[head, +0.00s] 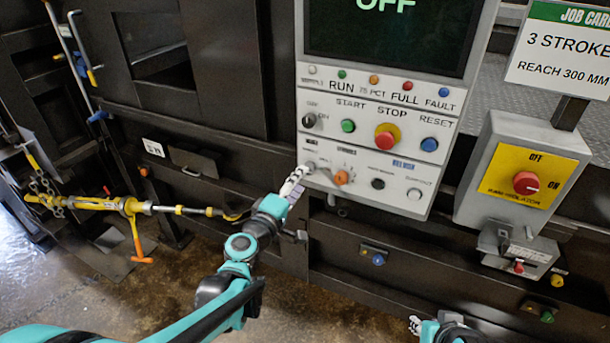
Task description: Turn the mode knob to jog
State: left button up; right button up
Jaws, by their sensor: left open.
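A grey control panel (362,150) stands ahead, with rows of buttons and knobs. On its lower row, a small knob (310,167) sits at the left end and an orange knob (341,177) sits to its right. Their labels are too small to read, so I cannot tell which is the mode knob or where it points. My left gripper (298,178) is open at the panel's lower left edge, its fingertips close to the left-end knob; I cannot tell whether they touch it. My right gripper (415,324) shows only partly at the bottom edge, away from the panel.
The panel's screen (393,30) reads OFF. A red stop button (386,136) and green start button (348,126) sit above the lower row. A grey box with a red switch (526,183) stands at right. A yellow chain binder (128,206) hangs at left.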

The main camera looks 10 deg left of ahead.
pick_arm(q)
jog(key=v, duration=0.7)
jog(key=s+d+f+m+g+b, duration=0.2)
jog(key=s+d+f+m+g, duration=0.4)
jog(key=s+f+m, duration=0.4)
jog(key=s+a+f+m+g+y+b, duration=0.1)
jog(key=s+a+f+m+g+y, duration=0.2)
jog(key=s+a, duration=0.4)
notch_tip(320, 180, down, 3)
jog(key=shift+s+a+r+g+y, duration=0.15)
jog(key=shift+s+r+g+y, duration=0.05)
jog(key=shift+s+g+y, duration=0.35)
dwell(0.5)
